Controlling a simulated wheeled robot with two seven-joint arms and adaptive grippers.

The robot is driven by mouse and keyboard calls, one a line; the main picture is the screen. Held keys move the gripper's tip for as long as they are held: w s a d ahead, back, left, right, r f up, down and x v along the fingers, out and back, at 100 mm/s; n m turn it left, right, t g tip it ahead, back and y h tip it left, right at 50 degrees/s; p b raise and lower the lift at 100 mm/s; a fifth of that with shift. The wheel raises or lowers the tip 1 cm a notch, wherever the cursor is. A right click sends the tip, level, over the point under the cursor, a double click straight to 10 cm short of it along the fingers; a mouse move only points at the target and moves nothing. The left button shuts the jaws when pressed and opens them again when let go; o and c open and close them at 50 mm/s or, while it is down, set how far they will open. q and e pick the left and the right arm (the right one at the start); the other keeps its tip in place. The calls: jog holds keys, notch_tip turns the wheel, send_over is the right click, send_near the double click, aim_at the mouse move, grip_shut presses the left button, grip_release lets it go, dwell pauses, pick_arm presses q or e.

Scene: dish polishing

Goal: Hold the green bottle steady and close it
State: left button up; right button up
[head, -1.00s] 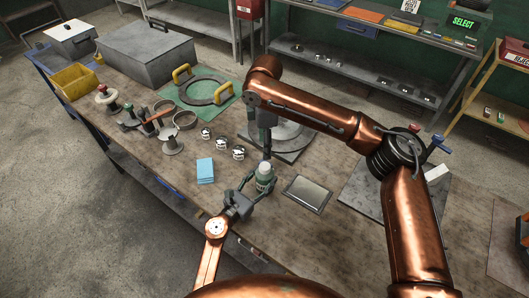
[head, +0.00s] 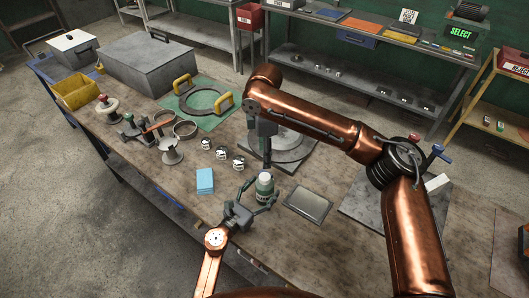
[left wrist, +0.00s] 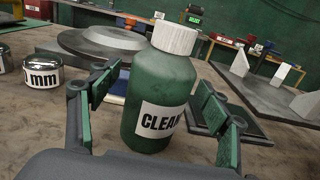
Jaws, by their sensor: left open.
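The green bottle (head: 264,191) stands upright on the bench, with a white label and a white cap (head: 265,177) on its top. It fills the middle of the left wrist view (left wrist: 160,95), where the ribbed white cap (left wrist: 175,39) sits on the neck; how tight it is I cannot tell. My left gripper (head: 260,195) is open, with one finger on each side of the bottle; its fingers also flank the bottle in the left wrist view (left wrist: 158,118). My right gripper (head: 267,158) points down just above the cap, and its fingers are too small to read.
Several small weights (head: 222,153) and a round grey disc (head: 290,145) are behind. Bare bench lies in front of the plate.

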pick_arm(q)
jog(key=v, duration=1.2)
